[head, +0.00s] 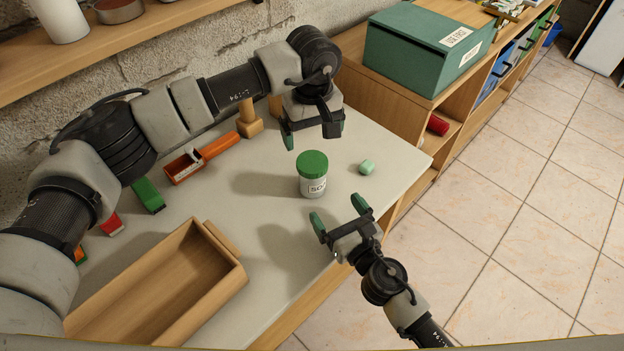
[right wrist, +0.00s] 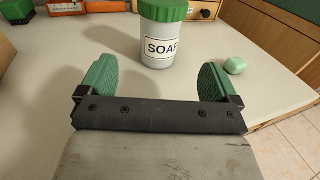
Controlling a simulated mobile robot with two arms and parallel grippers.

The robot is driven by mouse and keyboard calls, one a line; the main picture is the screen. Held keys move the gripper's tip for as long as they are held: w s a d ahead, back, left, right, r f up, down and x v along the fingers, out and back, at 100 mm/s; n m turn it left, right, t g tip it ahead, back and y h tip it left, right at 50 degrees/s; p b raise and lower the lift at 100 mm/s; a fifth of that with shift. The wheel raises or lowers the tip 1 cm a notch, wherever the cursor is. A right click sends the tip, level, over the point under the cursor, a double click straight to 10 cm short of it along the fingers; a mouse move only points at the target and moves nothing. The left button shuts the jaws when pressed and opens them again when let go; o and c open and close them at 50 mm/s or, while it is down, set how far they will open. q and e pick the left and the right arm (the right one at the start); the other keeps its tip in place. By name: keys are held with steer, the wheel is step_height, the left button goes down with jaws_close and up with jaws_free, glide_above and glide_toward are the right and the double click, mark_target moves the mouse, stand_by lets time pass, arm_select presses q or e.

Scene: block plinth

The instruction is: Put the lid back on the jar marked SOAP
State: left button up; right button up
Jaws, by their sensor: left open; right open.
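The jar marked SOAP (head: 313,187) stands upright on the grey worktop, white with a black-lettered label; it also shows in the right wrist view (right wrist: 158,48). A green lid (head: 312,163) sits level on top of the jar, and its lower part shows in the right wrist view (right wrist: 163,11). I cannot tell how tightly it is fastened. My left gripper (head: 311,132) is open and empty, behind and above the jar, apart from the lid. My right gripper (head: 338,213) is open and empty in front of the jar, its fingers (right wrist: 157,80) pointing towards it without touching.
A small pale green block (head: 367,167) lies right of the jar. An open wooden box (head: 160,290) stands front left. An orange tool (head: 205,152), a green block (head: 147,195) and a wooden peg (head: 249,120) are behind it. A green box (head: 425,50) sits on the shelf unit.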

mark_target(319, 184)
steer(key=x, duration=1.1)
steer(key=shift+d, duration=0.15)
